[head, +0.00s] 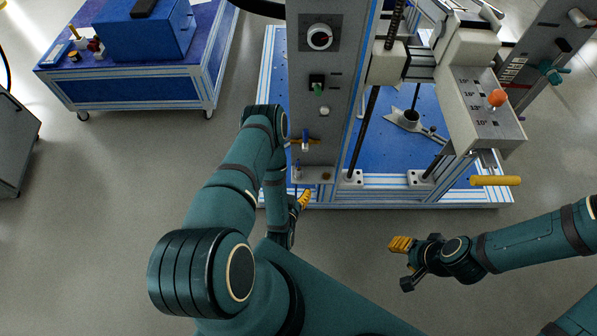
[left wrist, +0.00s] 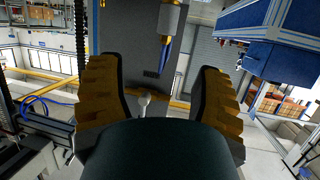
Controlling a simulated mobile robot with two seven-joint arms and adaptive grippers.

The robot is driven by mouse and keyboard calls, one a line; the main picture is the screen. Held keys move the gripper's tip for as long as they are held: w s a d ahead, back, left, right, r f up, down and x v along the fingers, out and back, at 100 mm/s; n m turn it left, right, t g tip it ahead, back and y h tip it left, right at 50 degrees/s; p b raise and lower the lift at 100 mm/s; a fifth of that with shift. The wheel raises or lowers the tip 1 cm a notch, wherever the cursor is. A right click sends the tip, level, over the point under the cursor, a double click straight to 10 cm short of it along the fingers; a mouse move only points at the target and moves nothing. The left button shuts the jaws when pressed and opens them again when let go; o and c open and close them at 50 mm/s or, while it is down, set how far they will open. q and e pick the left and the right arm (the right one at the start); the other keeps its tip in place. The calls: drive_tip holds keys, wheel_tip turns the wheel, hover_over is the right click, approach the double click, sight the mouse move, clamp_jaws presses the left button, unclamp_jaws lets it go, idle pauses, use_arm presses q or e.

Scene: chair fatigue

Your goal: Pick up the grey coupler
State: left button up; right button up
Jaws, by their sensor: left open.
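My left gripper (head: 303,199) is low in front of the grey machine column, below its small ledge. In the left wrist view its two yellow-padded fingers (left wrist: 160,105) are wide apart with nothing held between them. A light grey cylinder with a blue end (left wrist: 170,18) shows at the top of that view, against the grey panel; it may be the grey coupler, but I cannot be sure. A small pale knob (left wrist: 145,101) shows in the gap between the fingers, farther off. My right gripper (head: 400,244) is over bare floor at the right; its finger gap is unclear.
The grey column (head: 312,110) carries a dial, a green button and a small ledge (head: 312,175). The machine's blue base (head: 395,160) spreads behind it. A grey control box with an orange knob (head: 485,110) overhangs at right. A blue bench (head: 140,88) stands back left. Front floor is open.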

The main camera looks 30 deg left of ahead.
sight(298, 171)
use_arm(q)
drive_tip(key=b+x, duration=0.2)
drive_tip(key=x, duration=0.6)
drive_tip(key=shift+w+a+f, duration=0.1)
drive_tip(key=shift+w+a, duration=0.05)
drive_tip(key=shift+a, duration=0.05)
drive_tip(key=x, duration=0.2)
drive_tip(key=b+x, duration=0.1)
drive_tip(key=x, duration=0.1)
drive_tip(key=shift+a+f+b, duration=0.2)
drive_tip(key=shift+a+b, duration=0.1)
drive_tip(key=shift+a, duration=0.05)
drive_tip(key=shift+w+a+f, duration=0.1)
drive_tip(key=shift+w+a, duration=0.05)
drive_tip(key=shift+w, duration=0.25)
clamp_jaws()
